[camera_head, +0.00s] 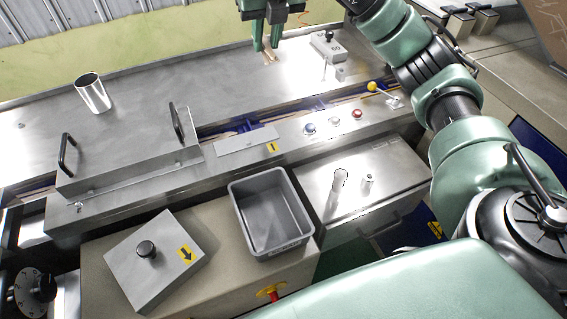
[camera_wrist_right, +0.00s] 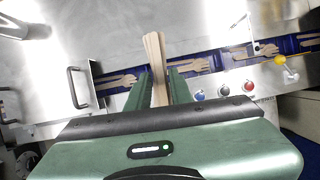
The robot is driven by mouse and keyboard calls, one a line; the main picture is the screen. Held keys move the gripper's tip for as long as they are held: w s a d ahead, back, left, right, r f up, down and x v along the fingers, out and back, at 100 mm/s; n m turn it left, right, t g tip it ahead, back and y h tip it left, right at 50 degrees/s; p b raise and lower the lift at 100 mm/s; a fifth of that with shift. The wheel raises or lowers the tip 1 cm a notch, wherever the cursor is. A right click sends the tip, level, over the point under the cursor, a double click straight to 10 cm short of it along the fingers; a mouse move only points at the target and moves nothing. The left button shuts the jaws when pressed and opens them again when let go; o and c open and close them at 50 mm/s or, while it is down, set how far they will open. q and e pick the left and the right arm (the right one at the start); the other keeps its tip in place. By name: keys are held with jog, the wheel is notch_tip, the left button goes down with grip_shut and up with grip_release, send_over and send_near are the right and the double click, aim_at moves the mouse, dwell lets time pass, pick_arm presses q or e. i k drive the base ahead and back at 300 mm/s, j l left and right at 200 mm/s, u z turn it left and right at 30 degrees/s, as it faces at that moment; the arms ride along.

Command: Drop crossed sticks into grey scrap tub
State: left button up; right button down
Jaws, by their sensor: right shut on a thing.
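My right gripper (camera_head: 266,47) is at the top middle of the head view, high over the far side of the steel machine. It is shut on a small bundle of pale wooden sticks (camera_head: 270,57). In the right wrist view the sticks (camera_wrist_right: 155,58) stand out between the fingers (camera_wrist_right: 160,88), with their far ends slightly fanned. The grey scrap tub (camera_head: 285,246) stands at the front middle in the head view, well nearer than the gripper. Its visible inside is empty. My left gripper is not in view.
A blue-lined channel (camera_wrist_right: 200,66) with more sticks runs across the machine. A handled steel cover (camera_head: 130,160), a metal cup (camera_head: 92,93), buttons (camera_head: 309,129) and a yellow-knobbed lever (camera_head: 373,87) stand around it. A knobbed plate (camera_head: 155,262) lies left of the tub.

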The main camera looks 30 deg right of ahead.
aim_at(278, 221)
jog(key=z, duration=0.8)
jog(key=k+l+u, duration=0.15)
jog(key=i+j, duration=0.05)
